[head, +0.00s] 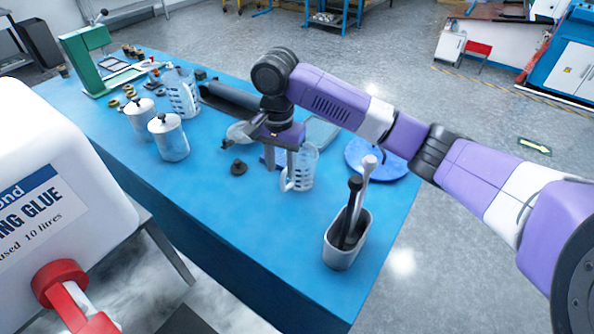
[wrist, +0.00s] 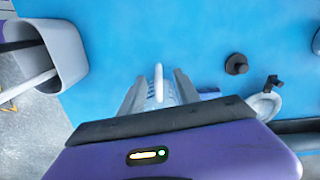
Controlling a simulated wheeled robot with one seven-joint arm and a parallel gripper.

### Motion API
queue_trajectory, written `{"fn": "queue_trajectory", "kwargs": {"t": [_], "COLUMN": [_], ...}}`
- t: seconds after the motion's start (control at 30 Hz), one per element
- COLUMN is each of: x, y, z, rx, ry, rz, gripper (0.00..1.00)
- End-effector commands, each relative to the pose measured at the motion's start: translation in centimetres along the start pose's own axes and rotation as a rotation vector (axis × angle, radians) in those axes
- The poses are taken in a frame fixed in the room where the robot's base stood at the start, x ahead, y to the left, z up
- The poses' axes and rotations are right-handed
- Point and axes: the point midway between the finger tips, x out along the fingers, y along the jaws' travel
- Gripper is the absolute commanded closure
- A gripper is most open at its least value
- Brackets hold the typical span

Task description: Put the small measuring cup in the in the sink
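The small clear measuring cup (head: 304,168) stands upright on the blue table, with its handle facing the near side. My gripper (head: 282,172) is pointing down at the cup, its fingers at the handle side. In the wrist view the cup's pale handle (wrist: 158,82) lies between my two spread fingers (wrist: 157,92), with gaps showing on both sides. The gripper body hides part of the cup. I cannot make out a sink in either view.
A grey container (head: 340,252) with black and white handled tools stands at the table's near right. A larger measuring jug (head: 181,95), metal canisters (head: 169,140) and a small dark knob (head: 238,168) are to the left. A blue round object (head: 398,166) lies right.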

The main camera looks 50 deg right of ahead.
Motion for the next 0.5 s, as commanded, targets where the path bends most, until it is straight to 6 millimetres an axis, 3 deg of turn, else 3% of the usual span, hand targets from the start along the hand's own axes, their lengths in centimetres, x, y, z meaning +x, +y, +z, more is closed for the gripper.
{"fn": "queue_trajectory", "kwargs": {"t": [0.3,0.5], "x": [4.0,4.8], "y": [0.4,0.3], "z": [-0.1,0.0], "rx": [0.000,-0.001], "ry": [-0.001,0.000], "rz": [0.000,-0.002], "gripper": [0.61,0.61]}}
